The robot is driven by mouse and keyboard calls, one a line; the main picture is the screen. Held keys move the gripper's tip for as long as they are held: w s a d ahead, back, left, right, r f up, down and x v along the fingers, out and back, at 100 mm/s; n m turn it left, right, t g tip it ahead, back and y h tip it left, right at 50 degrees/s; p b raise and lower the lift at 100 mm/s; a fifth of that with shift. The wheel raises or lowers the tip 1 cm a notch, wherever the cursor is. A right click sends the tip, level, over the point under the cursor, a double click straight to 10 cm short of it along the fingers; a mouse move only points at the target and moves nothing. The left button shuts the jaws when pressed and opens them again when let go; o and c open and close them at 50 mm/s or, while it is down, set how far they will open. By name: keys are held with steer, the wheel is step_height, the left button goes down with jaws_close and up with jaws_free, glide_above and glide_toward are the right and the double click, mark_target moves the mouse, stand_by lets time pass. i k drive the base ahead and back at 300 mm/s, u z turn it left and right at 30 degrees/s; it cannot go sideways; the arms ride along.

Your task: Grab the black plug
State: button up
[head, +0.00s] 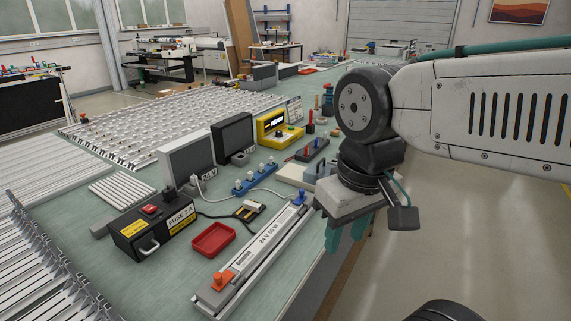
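A small black plug (168,193) stands upright on top of a black power box (150,232) marked FUSE 3 A, at the left front of the bench. It sits just behind the box's red switch. My gripper (347,236) hangs from the arm at the right, fingers down, by the bench's right edge and well to the right of the plug. Its two teal fingers appear apart, with nothing seen between them. The fingertips are partly hard to make out.
On the green bench (265,222) are a red tray (213,239), a long 24 V light bar (258,255), a blue socket strip (255,178), grey monitors (187,160) and a yellow meter (279,126). Metal profiles fill the left. A white cable and a black cable cross the middle.

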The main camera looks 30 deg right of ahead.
mark_target(170, 194)
steer(key=z, duration=2.3)
steer(key=i, duration=2.55)
steer(key=u, duration=3.55)
steer(key=i, duration=0.5)
steer(key=u, duration=0.1)
